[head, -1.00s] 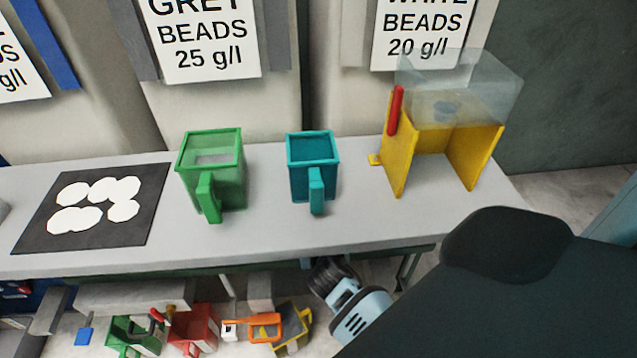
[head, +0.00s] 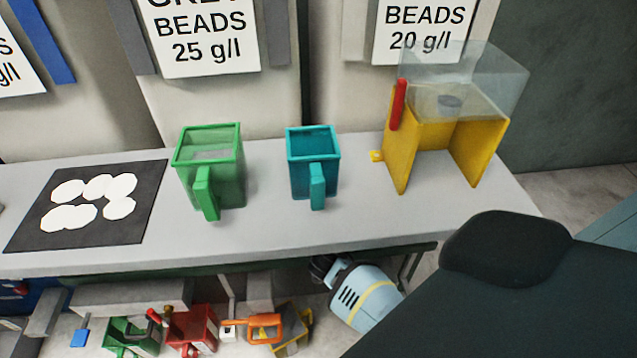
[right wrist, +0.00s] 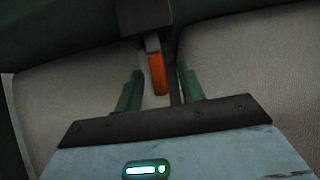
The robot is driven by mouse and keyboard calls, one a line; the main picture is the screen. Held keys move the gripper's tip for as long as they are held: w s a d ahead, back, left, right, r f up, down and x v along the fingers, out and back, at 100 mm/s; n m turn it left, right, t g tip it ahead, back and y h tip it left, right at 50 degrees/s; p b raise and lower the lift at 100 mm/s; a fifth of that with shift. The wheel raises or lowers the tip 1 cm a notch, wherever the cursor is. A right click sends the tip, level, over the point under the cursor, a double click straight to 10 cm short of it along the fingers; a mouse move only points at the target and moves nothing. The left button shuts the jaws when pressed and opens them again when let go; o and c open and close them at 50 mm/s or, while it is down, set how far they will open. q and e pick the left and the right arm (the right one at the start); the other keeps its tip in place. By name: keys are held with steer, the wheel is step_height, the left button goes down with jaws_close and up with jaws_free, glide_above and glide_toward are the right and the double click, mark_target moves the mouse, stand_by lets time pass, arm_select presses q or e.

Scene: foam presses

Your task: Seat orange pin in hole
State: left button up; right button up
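An orange piece (right wrist: 157,73), which looks like the orange pin's handle, hangs below a dark block in the right wrist view. My right gripper (right wrist: 160,78) has two green fingers apart, one on each side of the orange piece. A gap shows on both sides of it, so the gripper is open. In the head view my light-blue right wrist is low, below the bench's front edge, and its fingers are hidden. I cannot make out the hole. My left gripper is not in view.
The grey bench (head: 260,235) carries a green jug (head: 222,165), a teal jug (head: 313,177) and a yellow stand (head: 403,160) with a clear hopper and red handle. Below it are a green box (head: 130,335), a red box (head: 192,325) and an orange handle (head: 265,322).

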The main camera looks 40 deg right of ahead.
jaws_close()
stand_by(0.3)
steer(key=shift+w+r, duration=0.1)
